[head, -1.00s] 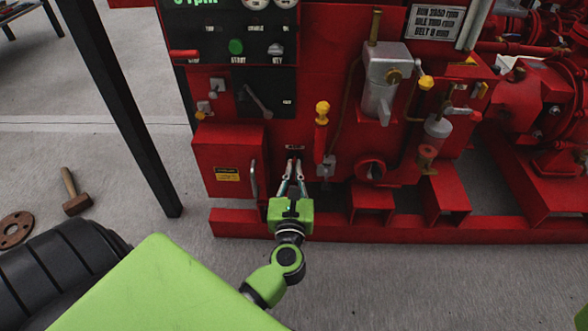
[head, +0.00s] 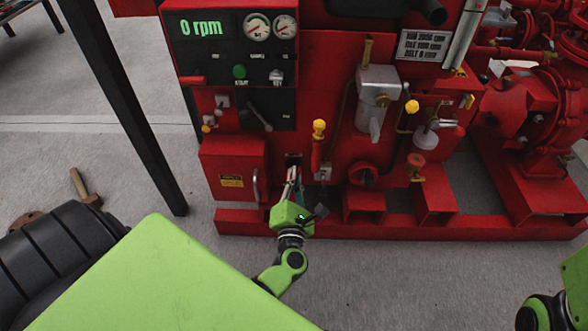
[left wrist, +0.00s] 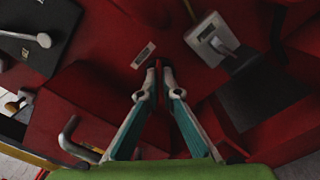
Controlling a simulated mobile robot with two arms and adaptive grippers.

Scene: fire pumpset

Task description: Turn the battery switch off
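The battery switch shows in the left wrist view as a narrow red handle (left wrist: 159,77) on the red panel. A small pale label (left wrist: 143,55) sits beside it. In the head view my left gripper (head: 293,172) reaches the lower panel, just right of the red box, and its fingers hide most of the switch. In the left wrist view the two fingertips of my left gripper (left wrist: 160,75) are close together, one on each side of the red handle, and look shut on it. The gripper is rolled relative to the panel. My right gripper is not in view.
A red box (head: 232,168) with a handle is close left of the gripper. A yellow-topped red lever (head: 318,140) and a grey switch plate (head: 323,172) are close right. A red base rail (head: 400,226) runs below. A black post (head: 130,110) stands left.

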